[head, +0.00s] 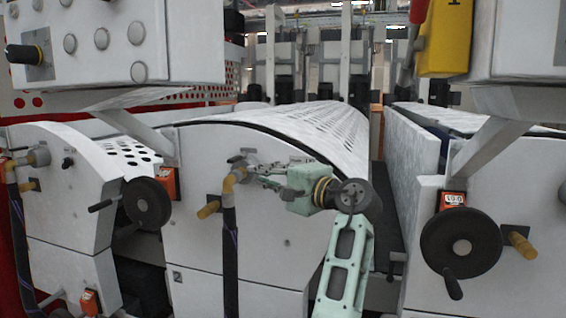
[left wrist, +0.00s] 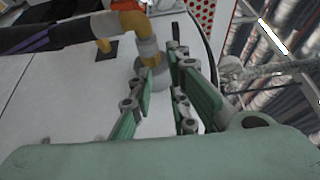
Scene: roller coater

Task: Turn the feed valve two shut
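A valve with a brass-coloured elbow (head: 231,179) sits on the front of the middle white machine, with a dark hose (head: 230,255) hanging below it. A small dark handle (head: 238,158) shows at its top; its exact angle is hard to tell. My left gripper (head: 258,172) points left at the valve, close to its right side. In the left wrist view, my left gripper (left wrist: 163,88) has its green fingers apart, with the valve's grey and brass fitting (left wrist: 147,52) just beyond and partly between them. Contact cannot be told. My right gripper is not in view.
A similar valve (head: 38,157) with a hose is on the left machine. Black handwheels (head: 148,203) and (head: 461,246) stick out on either side. Control boxes (head: 115,45) hang above. A yellow thing (head: 445,38) hangs at upper right. A brass knob (head: 208,209) is just below the valve.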

